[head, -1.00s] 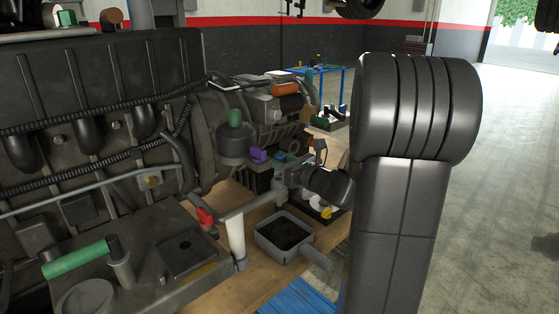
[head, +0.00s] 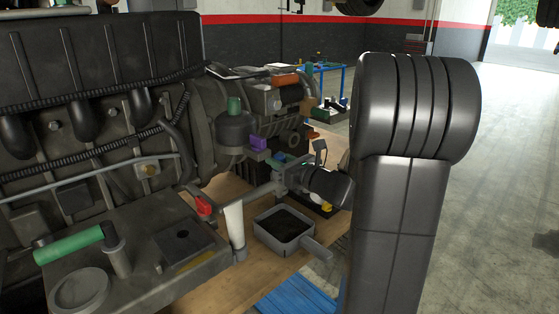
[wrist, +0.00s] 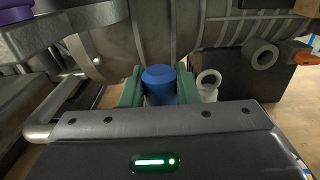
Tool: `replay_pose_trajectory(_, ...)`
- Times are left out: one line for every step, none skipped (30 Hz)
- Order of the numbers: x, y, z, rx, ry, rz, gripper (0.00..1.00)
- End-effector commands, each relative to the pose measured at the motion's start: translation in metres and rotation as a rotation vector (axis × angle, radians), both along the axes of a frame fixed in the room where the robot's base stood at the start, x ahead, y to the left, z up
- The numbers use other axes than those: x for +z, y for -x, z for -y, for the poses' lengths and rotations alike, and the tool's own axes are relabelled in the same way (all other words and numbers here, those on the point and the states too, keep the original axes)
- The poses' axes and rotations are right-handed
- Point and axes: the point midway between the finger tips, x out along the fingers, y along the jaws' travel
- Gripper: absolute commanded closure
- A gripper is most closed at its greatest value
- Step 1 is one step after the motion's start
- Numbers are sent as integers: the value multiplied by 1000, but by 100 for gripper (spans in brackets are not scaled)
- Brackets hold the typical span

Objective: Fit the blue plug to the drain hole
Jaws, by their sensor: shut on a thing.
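My gripper (wrist: 160,87) is shut on the blue plug (wrist: 160,76), which stands upright between its two green fingers in the wrist view. In the head view my gripper (head: 282,172) is low beside the engine, partly hidden by my arm. The plug is too small there to make out surely. The engine (head: 85,75) fills the left side of the head view. I cannot tell which opening is the drain hole. A pale ringed cylinder (wrist: 208,82) stands just right of the plug, and a grey ring (wrist: 263,55) sits on a dark block beyond.
A grey pan with a dark inside (head: 265,238) lies on the wooden board below my gripper. A red-handled part (head: 203,206) and a white cylinder (head: 235,225) stand left of it. A curved metal pipe (wrist: 42,128) runs left of my gripper. Open floor lies at right.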

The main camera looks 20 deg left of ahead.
Motion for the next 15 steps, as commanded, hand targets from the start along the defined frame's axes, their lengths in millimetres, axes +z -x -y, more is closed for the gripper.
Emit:
replay_pose_trajectory(-2,0,0,0,-1,0,94)
replay_pose_trajectory(-3,0,0,0,-1,0,94)
replay_pose_trajectory(-3,0,0,0,-1,0,94)
replay_pose_trajectory(-4,0,0,0,-1,0,94)
replay_pose_trajectory(-4,0,0,0,-1,0,94)
replay_pose_trajectory(-4,0,0,0,-1,0,94)
replay_pose_trajectory(-3,0,0,0,-1,0,94)
replay_pose_trajectory(-3,0,0,0,0,0,94)
replay_pose_trajectory(-3,0,0,0,0,0,94)
replay_pose_trajectory(-4,0,0,0,0,0,94)
replay_pose_trajectory(-4,0,0,0,0,0,94)
replay_pose_trajectory(-4,0,0,0,1,0,68)
replay_pose_trajectory(-4,0,0,0,1,0,62)
replay_pose_trajectory(-4,0,0,0,1,0,56)
replay_pose_trajectory(-4,0,0,0,1,0,48)
